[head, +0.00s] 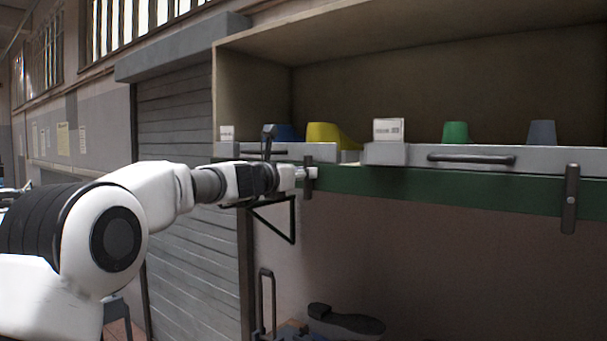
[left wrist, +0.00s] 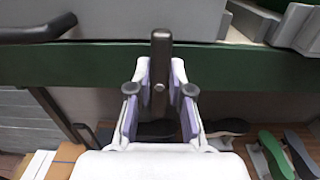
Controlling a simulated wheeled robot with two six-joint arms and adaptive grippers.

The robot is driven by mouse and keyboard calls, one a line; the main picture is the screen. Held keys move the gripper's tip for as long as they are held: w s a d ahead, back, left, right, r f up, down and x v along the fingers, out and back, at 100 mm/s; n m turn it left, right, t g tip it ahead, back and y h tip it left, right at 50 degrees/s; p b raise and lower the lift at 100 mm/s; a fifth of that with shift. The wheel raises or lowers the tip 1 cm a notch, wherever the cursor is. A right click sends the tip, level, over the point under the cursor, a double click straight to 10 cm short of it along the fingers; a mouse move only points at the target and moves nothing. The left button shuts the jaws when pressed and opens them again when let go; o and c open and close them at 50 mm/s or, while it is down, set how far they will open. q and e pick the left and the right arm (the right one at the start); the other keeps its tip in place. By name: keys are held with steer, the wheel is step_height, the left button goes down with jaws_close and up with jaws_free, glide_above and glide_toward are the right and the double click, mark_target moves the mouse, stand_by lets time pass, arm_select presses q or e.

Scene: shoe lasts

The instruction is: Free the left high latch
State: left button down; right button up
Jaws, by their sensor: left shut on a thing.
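The left high latch is a dark upright bar (head: 308,182) on the green shelf edge (head: 400,190), in front of the left grey tray. In the left wrist view the latch (left wrist: 161,60) stands upright between the fingers, its top end above them and overlapping the green edge. My left gripper (head: 303,173) is shut on the latch, coming in from the left; its fingers also show in the left wrist view (left wrist: 160,104). The latch's lower end is partly hidden by the gripper. A second upright latch (head: 570,198) is at the right. My right gripper is not in view.
The left grey tray (head: 325,152) holds yellow (head: 325,133) and blue lasts. The right grey tray (head: 540,158) has a dark handle (head: 470,159) and green (head: 455,132) and grey lasts. Dark soles (head: 345,320) lie below. A grey shutter (head: 185,250) stands behind my left arm.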

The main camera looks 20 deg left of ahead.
arm_select(q)
steer(key=shift+f, duration=0.1)
steer(key=m+b, duration=0.3)
steer(key=m, duration=0.3)
steer(key=m+b, duration=0.3)
steer(key=m, duration=0.2)
steer(key=d+m+b, duration=0.1)
steer(key=m+b, duration=0.2)
steer(key=m, duration=0.3)
steer(key=shift+s+f+m, duration=0.2)
steer(key=shift+f+m, duration=0.1)
steer(key=shift+f, duration=0.05)
stand_by(0.4)
steer(key=c, duration=1.2)
jaws_free()
steer(key=shift+o, duration=0.7)
steer(key=shift+w+f, duration=0.15)
steer(key=shift+w, duration=0.05)
